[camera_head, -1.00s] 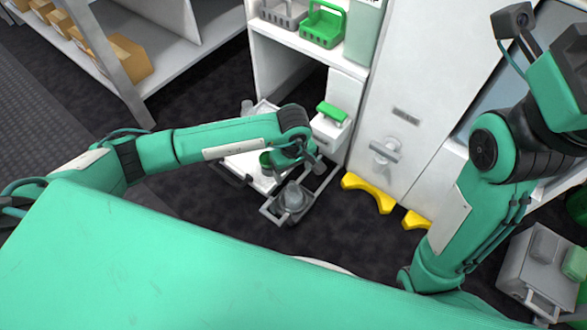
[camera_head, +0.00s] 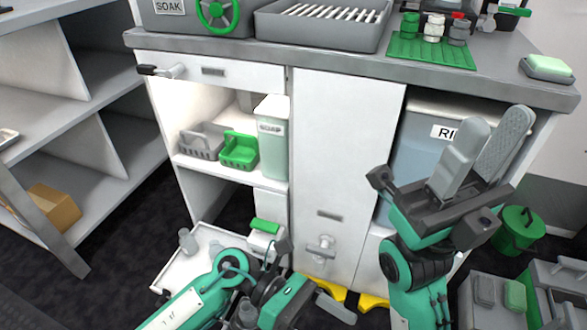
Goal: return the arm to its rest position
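My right arm rises from the bottom right in the head view. Its gripper (camera_head: 496,120) points up in front of the cabinet, with two grey paddle-like fingers spread apart and nothing between them. My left arm (camera_head: 208,292) comes in low from the left, bent in front of the lower cabinet. Its gripper end is low in the picture, near the pull-out tray (camera_head: 178,272), and its fingers do not show clearly. I cannot tell whether it touches the tray.
The white cabinet (camera_head: 345,150) has a grey counter (camera_head: 235,48) bearing a soak basin (camera_head: 165,22) and a drain tray (camera_head: 268,28). A green bucket (camera_head: 518,230) and grey boxes stand at right. Dark floor shows at left.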

